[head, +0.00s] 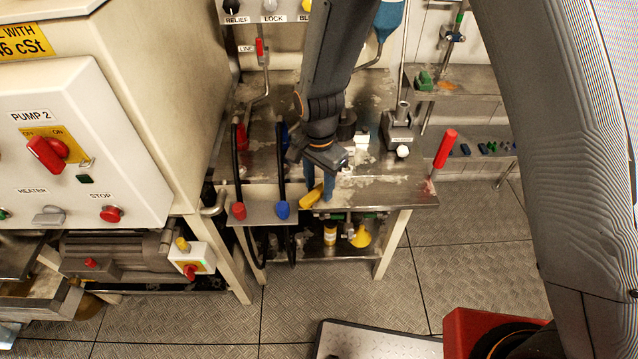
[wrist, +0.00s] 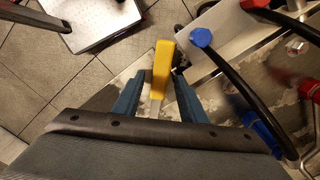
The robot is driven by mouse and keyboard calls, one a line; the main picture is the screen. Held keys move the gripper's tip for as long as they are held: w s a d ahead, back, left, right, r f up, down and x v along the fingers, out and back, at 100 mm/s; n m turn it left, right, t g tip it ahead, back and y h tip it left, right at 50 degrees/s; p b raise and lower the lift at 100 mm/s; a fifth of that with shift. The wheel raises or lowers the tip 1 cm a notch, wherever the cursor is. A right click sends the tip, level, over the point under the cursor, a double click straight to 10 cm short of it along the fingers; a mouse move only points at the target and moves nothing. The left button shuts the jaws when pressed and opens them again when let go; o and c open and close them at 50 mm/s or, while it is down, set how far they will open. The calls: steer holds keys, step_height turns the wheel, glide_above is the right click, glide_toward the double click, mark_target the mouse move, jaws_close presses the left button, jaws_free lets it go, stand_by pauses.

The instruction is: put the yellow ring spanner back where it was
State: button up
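A yellow-handled tool (head: 311,197), which I take to be the yellow ring spanner, lies slanted at the front edge of the steel bench (head: 375,192). In the wrist view its yellow part (wrist: 161,65) shows between my fingertips, with a silvery part below it towards the palm. Its ring end cannot be made out. My gripper (head: 328,188) points down just beside it in the head view. In the wrist view the blue fingers of my gripper (wrist: 157,82) are apart, with a visible gap on the left of the yellow part; contact on the right is unclear.
Hoses with a red end (head: 238,210) and a blue end (head: 283,210) stand left of the gripper. A red-handled lever (head: 446,149) rises at the bench's right corner. A grey block with a post (head: 399,132) stands behind. Below are a yellow container (head: 330,233) and yellow funnel (head: 361,236).

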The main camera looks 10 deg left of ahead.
mark_target(319, 189)
step_height(319, 189, up, 12)
steer(key=b, duration=0.3)
steer(key=shift+r, duration=0.2)
stand_by(0.3)
steer(key=s+d+n, duration=0.3)
steer(key=d, duration=1.2)
steer(key=s+d+r+n+t, duration=0.1)
steer(key=s+d+n, duration=0.2)
steer(key=d, duration=1.2)
steer(key=shift+s+r, duration=0.25)
steer(key=shift+s, duration=0.1)
steer(key=shift+c, duration=1)
steer(key=shift+a, duration=0.1)
